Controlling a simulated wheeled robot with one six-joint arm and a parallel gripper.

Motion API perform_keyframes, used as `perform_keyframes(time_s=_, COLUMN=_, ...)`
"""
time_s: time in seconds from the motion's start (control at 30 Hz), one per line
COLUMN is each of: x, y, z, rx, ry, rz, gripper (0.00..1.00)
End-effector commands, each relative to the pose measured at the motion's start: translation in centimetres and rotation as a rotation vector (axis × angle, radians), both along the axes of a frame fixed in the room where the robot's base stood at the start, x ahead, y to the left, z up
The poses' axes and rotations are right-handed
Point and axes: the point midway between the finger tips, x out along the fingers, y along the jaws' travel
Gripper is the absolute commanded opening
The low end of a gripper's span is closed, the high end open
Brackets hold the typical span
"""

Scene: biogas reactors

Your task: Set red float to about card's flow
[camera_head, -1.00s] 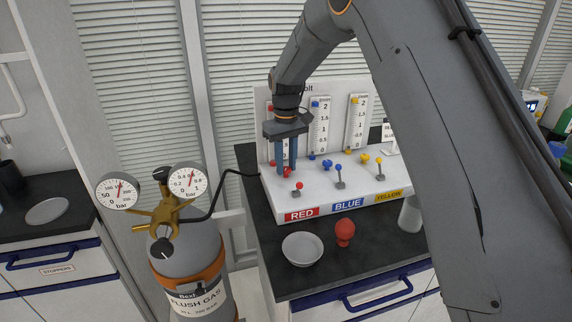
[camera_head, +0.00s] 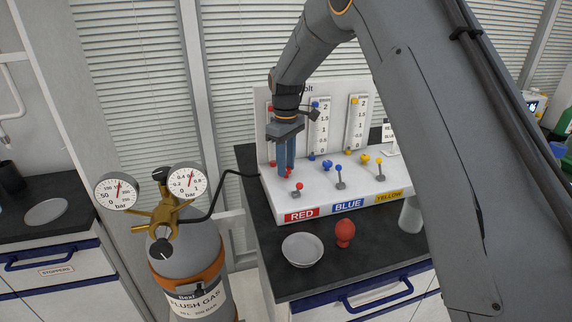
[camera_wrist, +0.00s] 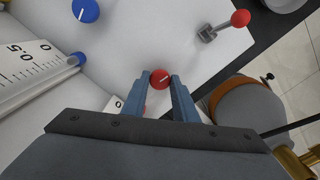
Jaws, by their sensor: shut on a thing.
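My gripper (camera_head: 286,174) points down at the front of the white flowmeter panel. In the wrist view its fingers (camera_wrist: 170,82) are closed on the red knob (camera_wrist: 159,79), which has a white pointer line.
Red lever (camera_head: 298,188), blue lever (camera_head: 338,170) and yellow lever (camera_head: 379,163) stand in front. The blue knob (camera_head: 327,165) and yellow knob (camera_head: 365,159) are beside my gripper. A gas cylinder (camera_head: 188,255), a dish (camera_head: 302,250) and a red bulb (camera_head: 345,232) are nearer.

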Motion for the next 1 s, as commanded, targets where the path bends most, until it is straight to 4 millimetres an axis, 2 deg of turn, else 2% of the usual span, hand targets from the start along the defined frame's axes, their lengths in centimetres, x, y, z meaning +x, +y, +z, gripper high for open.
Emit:
perform_keyframes(time_s=0.17, x=0.2, y=0.2, z=0.3, rx=0.003, ry=-0.007, rz=0.0, gripper=0.04)
perform_keyframes(time_s=0.2, x=0.2, y=0.2, z=0.3, rx=0.004, ry=-0.007, rz=0.0, gripper=0.31)
perform_keyframes(time_s=0.3, x=0.1, y=0.1, z=0.2, rx=0.002, ry=-0.005, rz=-0.001, gripper=0.45)
perform_keyframes(time_s=0.67, x=0.1, y=0.1, z=0.6, rx=0.002, ry=-0.004, rz=-0.001, gripper=0.45)
perform_keyframes(time_s=1.0, x=0.2, y=0.2, z=5.6, rx=0.002, ry=-0.005, rz=0.0, gripper=0.45)
